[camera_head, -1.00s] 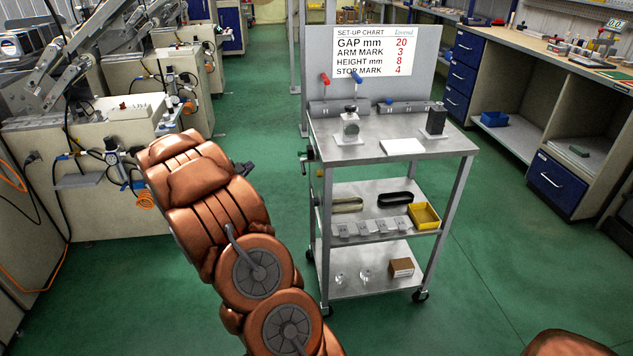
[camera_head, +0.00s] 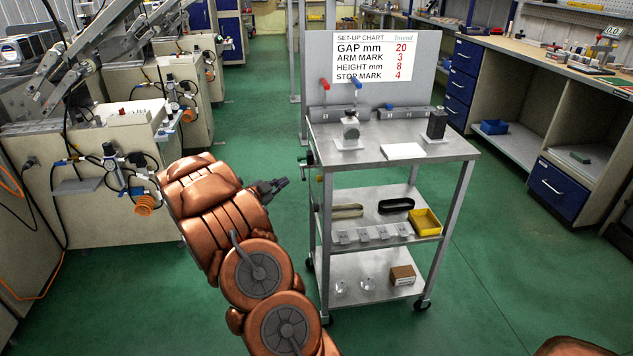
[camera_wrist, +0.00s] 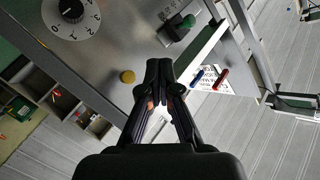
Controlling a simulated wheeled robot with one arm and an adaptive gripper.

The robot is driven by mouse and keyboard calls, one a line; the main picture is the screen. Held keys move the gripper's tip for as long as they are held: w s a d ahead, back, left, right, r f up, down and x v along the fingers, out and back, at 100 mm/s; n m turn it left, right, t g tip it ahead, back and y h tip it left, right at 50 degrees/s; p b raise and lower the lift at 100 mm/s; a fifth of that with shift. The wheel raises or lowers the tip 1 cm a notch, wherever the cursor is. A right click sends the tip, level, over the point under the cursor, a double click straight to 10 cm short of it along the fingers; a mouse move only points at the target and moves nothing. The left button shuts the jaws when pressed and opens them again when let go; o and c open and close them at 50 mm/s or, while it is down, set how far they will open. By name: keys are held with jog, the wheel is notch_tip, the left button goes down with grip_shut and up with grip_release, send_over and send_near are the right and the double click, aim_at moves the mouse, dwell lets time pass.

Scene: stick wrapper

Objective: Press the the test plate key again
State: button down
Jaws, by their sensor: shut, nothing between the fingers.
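A round yellow button (camera_wrist: 127,76) sits on the grey side panel in the wrist view, just left of my fingertips. It may be the test plate key, but I see no label. In the head view a small yellow spot (camera_head: 319,178) shows on the cart's left side. My gripper (camera_head: 280,185) is left of the cart, apart from it. In the wrist view my gripper (camera_wrist: 160,68) is shut and empty, its tips near the button. I cannot tell the gap in depth.
A numbered dial (camera_wrist: 70,12) and a green-handled part (camera_wrist: 181,28) are near the button. The metal cart (camera_head: 455,148) carries a set-up chart (camera_head: 375,60) and a white plate (camera_head: 403,151). Machines stand left, a bench right.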

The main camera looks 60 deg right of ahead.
jog(key=s+d+b, duration=0.3)
jog(key=s+d, duration=0.1)
jog(key=s, duration=0.1)
jog(key=shift+s+d, duration=0.3)
jog(key=shift+s, duration=0.1)
jog(key=shift+s+d+b, duration=0.35)
jog(key=shift+s+d, duration=0.2)
jog(key=shift+s, duration=0.15)
dwell(2.3)
jog(key=shift+w+a, duration=0.1)
jog(key=shift+w+a+p, duration=0.45)
jog(key=shift+w+a, duration=0.05)
jog(key=shift+w, duration=0.1)
jog(key=shift+w, duration=0.1)
dwell(0.3)
jog(key=shift+w+a+p, duration=1.15)
jog(key=shift+w+a, duration=0.4)
jog(key=shift+w, duration=0.3)
